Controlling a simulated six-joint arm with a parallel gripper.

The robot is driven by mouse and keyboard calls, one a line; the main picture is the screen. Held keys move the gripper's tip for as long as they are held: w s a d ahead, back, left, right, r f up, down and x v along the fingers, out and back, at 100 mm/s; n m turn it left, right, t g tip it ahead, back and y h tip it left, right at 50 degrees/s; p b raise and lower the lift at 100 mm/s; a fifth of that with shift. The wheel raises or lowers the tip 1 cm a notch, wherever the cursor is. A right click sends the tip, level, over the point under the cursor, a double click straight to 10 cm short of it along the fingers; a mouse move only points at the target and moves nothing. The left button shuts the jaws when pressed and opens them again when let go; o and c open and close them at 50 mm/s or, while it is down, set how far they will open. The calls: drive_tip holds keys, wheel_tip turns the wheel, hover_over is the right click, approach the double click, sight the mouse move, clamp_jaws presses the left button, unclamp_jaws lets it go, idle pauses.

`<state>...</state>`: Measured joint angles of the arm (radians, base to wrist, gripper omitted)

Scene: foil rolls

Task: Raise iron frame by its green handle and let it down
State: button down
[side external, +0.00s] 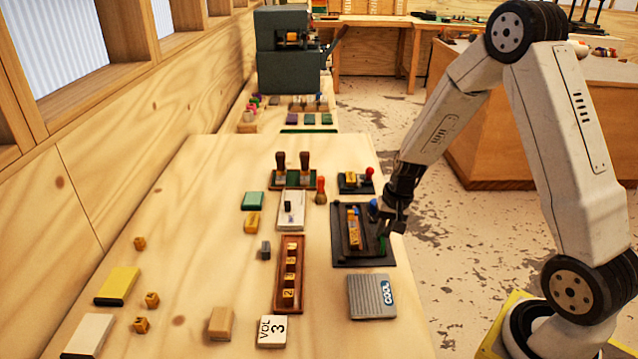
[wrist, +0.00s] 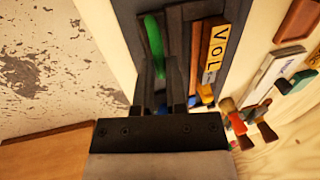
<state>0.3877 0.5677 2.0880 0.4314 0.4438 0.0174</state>
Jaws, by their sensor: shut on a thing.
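The dark iron frame (side external: 342,232) lies over a black bed at the table's right edge, with wooden and yellow type blocks (side external: 353,228) inside it. I cannot tell whether it is clear of the bed. Its green handle (side external: 381,245) is on the right side; in the wrist view the green handle (wrist: 153,36) shows just beyond my fingertips. My gripper (side external: 392,222) reaches down at the frame's right side, its fingers (wrist: 160,68) close together and shut at the handle. The exact contact is partly hidden by the fingers.
A red-knobbed block (side external: 356,182) stands farther back, a grey "COOL" pad (side external: 371,297) in front. A wooden type tray (side external: 289,275) lies to the left. The table's left part has free room between small blocks.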

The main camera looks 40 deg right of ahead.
drive_tip(key=shift+w+a+r, duration=0.3)
drive_tip(key=shift+r, duration=0.25)
drive_tip(key=shift+w+a+r, duration=0.3)
drive_tip(key=shift+r, duration=0.25)
drive_tip(key=c, duration=0.7)
unclamp_jaws()
drive_tip(key=shift+o, duration=0.2)
wheel_tip(320, 180, up, 8)
drive_tip(key=s+d, duration=0.1)
drive_tip(key=shift+f, duration=0.2)
